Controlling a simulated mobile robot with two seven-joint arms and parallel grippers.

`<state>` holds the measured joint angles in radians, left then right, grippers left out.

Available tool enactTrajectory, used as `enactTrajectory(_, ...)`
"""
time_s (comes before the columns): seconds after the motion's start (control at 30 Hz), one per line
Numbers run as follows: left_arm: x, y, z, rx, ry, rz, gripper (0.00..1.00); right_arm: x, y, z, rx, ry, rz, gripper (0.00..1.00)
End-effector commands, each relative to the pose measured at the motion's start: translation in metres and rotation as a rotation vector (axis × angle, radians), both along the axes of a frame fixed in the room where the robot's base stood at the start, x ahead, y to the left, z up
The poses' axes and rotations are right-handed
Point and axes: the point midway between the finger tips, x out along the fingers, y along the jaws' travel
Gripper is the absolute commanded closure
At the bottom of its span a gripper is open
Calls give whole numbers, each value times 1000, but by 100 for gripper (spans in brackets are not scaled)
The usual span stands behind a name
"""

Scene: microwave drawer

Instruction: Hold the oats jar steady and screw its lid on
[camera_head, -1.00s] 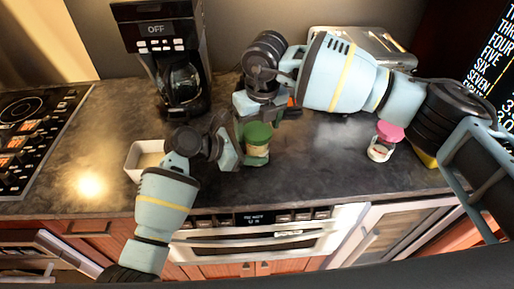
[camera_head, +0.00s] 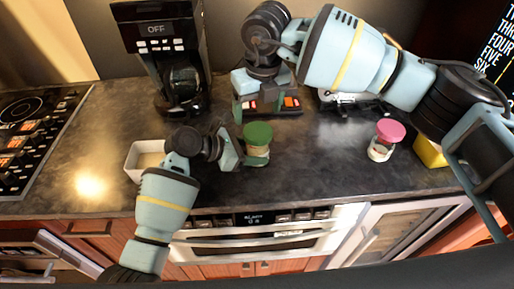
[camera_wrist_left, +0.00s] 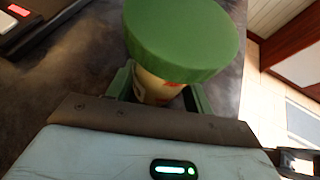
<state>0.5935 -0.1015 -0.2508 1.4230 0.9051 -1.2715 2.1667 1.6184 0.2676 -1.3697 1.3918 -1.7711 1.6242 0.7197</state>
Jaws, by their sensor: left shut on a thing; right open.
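The oats jar (camera_head: 257,152), with a pale body, stands upright on the dark counter near its front edge. Its round green lid (camera_head: 258,134) sits on top, and I cannot tell how tightly. In the left wrist view the green lid (camera_wrist_left: 182,38) covers the top of the pale jar body (camera_wrist_left: 157,88). My left gripper (camera_head: 245,155) is shut around the jar body, below the lid; its green fingers flank the jar in the wrist view. My right gripper (camera_head: 262,102) is open and empty, behind and above the jar, apart from the lid.
A black device with orange and red panels (camera_head: 290,103) lies behind the jar. A pink-lidded jar (camera_head: 388,133) and a yellow object (camera_head: 430,152) stand right. A white dish (camera_head: 148,158) is left, a coffee maker (camera_head: 175,70) behind. Counter between the jars is clear.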

Motion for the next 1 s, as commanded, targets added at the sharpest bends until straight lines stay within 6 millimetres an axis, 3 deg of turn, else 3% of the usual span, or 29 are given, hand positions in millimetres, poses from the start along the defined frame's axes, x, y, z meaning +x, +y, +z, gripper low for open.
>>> enactTrajectory(0.23,0,0,-1,1,1,-1,89,0,0,0,0,0,0,21)
enactTrajectory(0.27,0,0,0,1,1,-1,46,0,0,0,0,0,0,21)
enactTrajectory(0.43,0,0,0,0,0,-1,23,0,0,0,0,0,0,21)
enactTrajectory(0.77,0,2,1,0,0,1,23,0,0,0,0,0,0,21)
enactTrajectory(1.0,-8,29,16,1,-4,3,23,0,0,0,0,0,0,21)
